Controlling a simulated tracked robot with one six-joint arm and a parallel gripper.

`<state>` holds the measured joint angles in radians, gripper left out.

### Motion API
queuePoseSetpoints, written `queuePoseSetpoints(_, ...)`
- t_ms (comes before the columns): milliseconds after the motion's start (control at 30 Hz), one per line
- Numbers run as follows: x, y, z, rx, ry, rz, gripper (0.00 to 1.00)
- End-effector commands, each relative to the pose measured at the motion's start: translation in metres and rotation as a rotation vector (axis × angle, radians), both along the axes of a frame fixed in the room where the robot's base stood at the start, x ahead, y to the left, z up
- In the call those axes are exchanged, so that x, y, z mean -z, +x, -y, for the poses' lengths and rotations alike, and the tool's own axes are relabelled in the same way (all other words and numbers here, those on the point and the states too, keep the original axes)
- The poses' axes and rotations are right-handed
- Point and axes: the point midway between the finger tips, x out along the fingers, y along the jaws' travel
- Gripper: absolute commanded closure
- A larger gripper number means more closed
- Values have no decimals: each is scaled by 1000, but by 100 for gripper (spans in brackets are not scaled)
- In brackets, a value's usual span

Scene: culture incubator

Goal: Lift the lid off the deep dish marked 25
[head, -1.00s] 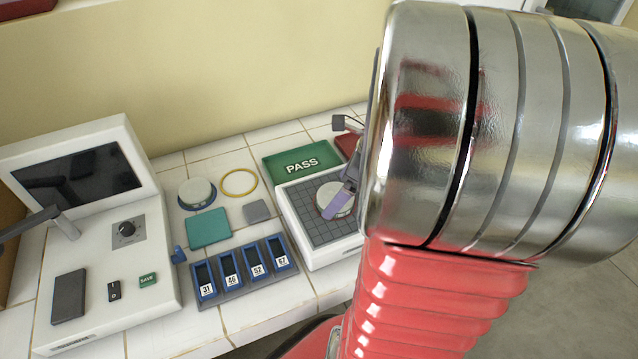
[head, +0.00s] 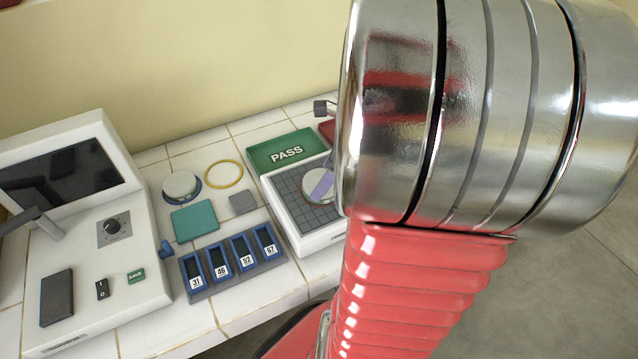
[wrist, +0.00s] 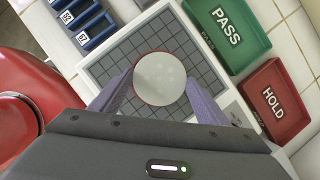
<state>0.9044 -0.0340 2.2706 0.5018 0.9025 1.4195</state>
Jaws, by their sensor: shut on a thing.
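A round dish with a pale lid and a red edge (wrist: 160,79) lies over the dark gridded plate (wrist: 115,55) of a white device. It also shows in the head view, partly covered by my gripper's lilac finger (head: 322,184). In the wrist view my gripper (wrist: 160,84) has one lilac finger on each side of the pale disc, shut on it at the lid. I cannot tell whether the lid is clear of the dish below. No number is readable on it. A second round dish with a pale top and blue base (head: 181,186) stands left on the tiles.
A green PASS tray (head: 285,151) and a red HOLD tray (wrist: 273,103) stand beside the plate. A rack of blue slots (head: 232,262) marked 31, 46, 52 and 67 lies in front. A yellow ring (head: 224,174), a teal pad (head: 195,220) and a white screen unit (head: 100,230) are left.

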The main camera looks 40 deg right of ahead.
Motion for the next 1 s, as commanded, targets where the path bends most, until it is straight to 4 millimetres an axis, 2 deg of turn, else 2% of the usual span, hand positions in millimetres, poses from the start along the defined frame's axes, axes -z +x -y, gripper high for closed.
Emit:
queuePoseSetpoints(133,0,0,0,0,0,0,54)
queuePoseSetpoints(467,-5,0,1,0,-1,2,54)
queuePoseSetpoints(667,-28,0,1,0,-3,3,54)
queuePoseSetpoints(1000,-86,0,1,0,-3,2,54)
